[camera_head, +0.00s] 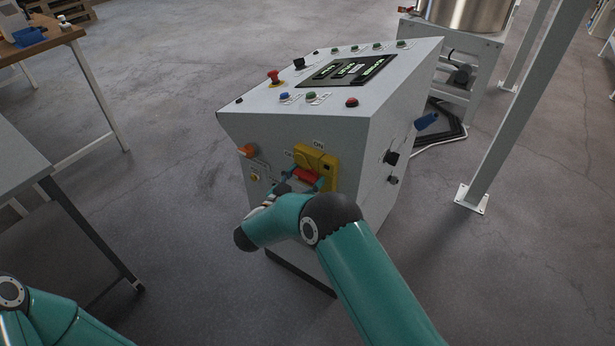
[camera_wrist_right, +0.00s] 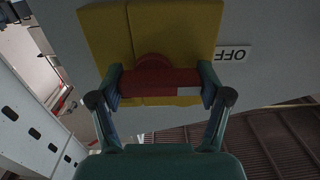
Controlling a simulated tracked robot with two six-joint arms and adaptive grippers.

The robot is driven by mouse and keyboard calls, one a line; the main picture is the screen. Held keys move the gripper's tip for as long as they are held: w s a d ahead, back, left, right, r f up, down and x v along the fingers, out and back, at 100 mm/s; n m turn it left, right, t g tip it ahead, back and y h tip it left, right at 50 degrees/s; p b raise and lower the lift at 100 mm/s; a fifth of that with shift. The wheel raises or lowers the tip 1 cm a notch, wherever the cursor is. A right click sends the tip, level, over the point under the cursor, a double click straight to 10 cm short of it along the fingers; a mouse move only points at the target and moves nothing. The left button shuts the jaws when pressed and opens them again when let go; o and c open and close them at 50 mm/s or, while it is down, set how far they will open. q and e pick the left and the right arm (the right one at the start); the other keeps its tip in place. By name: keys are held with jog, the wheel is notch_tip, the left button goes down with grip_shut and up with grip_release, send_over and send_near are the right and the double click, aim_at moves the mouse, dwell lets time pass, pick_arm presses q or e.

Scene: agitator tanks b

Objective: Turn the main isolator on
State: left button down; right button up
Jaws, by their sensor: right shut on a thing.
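The main isolator is a yellow plate (camera_head: 326,160) with a red handle (camera_head: 307,176) on the front of the grey control cabinet (camera_head: 300,118). An ON label (camera_head: 318,144) sits above the plate. In the wrist view the yellow plate (camera_wrist_right: 105,40) fills the top, with an upside-down OFF label (camera_wrist_right: 232,54) beside it. My right gripper (camera_wrist_right: 160,82) is shut on the red handle (camera_wrist_right: 155,80), one finger at each end. In the head view the wrist partly hides this grip. My left arm shows at the lower left; its gripper is out of view.
An orange knob (camera_head: 248,151) and a small yellow button (camera_head: 255,177) sit left of the isolator. A red mushroom button (camera_head: 274,76) and a screen (camera_head: 347,70) are on the sloped top. A grey table (camera_head: 20,165) stands left and a steel post (camera_head: 515,110) right.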

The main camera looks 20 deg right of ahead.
jog(key=shift+a+f+m+b, duration=0.15)
jog(key=shift+m+b, duration=0.55)
jog(key=shift+b, duration=0.3)
jog(key=m+b, duration=0.5)
jog(key=b, duration=0.1)
jog(key=m+b, duration=0.4)
jog(key=b, duration=0.3)
jog(key=m+b, duration=0.5)
jog(key=b, duration=0.2)
jog(key=shift+s+f+m, duration=0.1)
jog(key=shift+s+m, duration=0.2)
jog(key=shift+r+m+b, duration=0.2)
jog(key=shift+m+b, duration=0.8)
jog(key=shift+b, duration=0.35)
jog(key=o, duration=1)
jog(key=shift+s, duration=0.1)
jog(key=shift+o, duration=0.6)
jog(key=shift+r, duration=0.1)
jog(key=shift+d+r, duration=0.1)
jog(key=shift+d, duration=0.1)
